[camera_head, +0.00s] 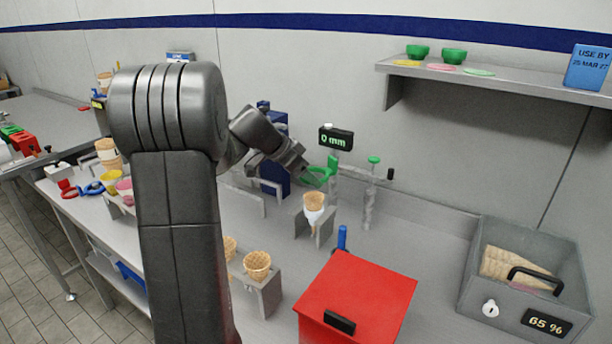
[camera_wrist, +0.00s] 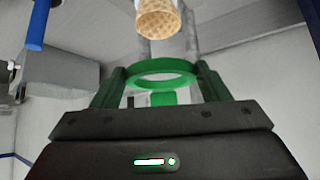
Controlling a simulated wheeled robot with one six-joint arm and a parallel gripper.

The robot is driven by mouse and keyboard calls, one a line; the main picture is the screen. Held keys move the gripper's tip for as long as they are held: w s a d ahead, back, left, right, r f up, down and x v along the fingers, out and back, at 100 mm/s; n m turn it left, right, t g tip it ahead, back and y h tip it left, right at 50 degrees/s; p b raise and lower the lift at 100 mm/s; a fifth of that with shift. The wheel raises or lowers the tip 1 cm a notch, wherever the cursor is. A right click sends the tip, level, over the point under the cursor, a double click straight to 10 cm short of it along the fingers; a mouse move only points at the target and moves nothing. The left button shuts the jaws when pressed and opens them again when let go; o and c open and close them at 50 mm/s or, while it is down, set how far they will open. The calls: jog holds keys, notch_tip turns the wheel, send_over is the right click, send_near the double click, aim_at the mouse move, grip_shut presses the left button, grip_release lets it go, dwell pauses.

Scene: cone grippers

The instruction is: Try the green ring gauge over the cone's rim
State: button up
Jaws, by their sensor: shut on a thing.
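The green ring gauge (camera_head: 318,178) is held by my gripper (camera_head: 303,174), which is shut on it. In the wrist view the ring (camera_wrist: 165,65) spans between the two green fingers of my gripper (camera_wrist: 161,76). The waffle cone (camera_head: 313,201) stands upright in a small grey holder (camera_head: 325,226), with a white band on its lower part. In the head view the ring is above the cone and slightly to its right. In the wrist view the cone's open rim (camera_wrist: 158,28) shows apart from the ring; the ring is not around it.
A red box (camera_head: 357,297), a blue-handled tool (camera_head: 342,238) and a stand with cones (camera_head: 262,290) are in front. A grey bin (camera_head: 568,262) stands right.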

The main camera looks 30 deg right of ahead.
aim_at(306, 199)
jog(key=shift+f+b, duration=2.75)
jog(key=shift+b, duration=0.1)
jog(key=shift+b, duration=0.95)
jog(key=shift+f+b, duration=1.4)
dwell(0.9)
jog(key=o, duration=1.1)
jog(key=shift+r, duration=0.1)
jog(key=v, duration=1.3)
jog(key=shift+a+r+p, duration=0.25)
jog(key=shift+a+p, duration=0.05)
jog(key=shift+p, duration=0.1)
